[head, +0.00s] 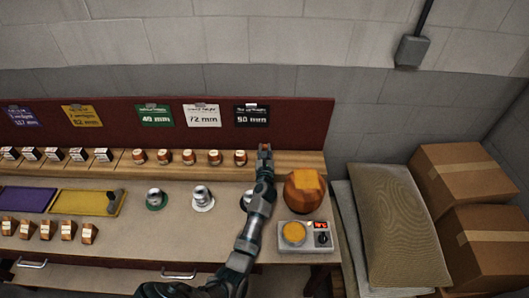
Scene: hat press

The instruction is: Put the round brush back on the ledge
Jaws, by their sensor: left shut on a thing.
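The wooden ledge (300,160) runs along the foot of the dark red back board. Several round brushes with brown wooden bodies and pale labels stand in a row on it, the rightmost one (240,158) just left of my left gripper. My left gripper (265,149) reaches over the ledge at the right end of that row, and is shut. The round brush in its jaws is hidden by the fingers, so I cannot tell whether it touches the ledge. My right gripper is not in view.
A large orange-brown block (303,191) and a grey device with a dial (305,235) stand right of my left arm. Silver hat forms (202,196) stand on the bench, one partly behind the arm. Cardboard boxes (465,178) are at the right. The ledge right of the gripper is clear.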

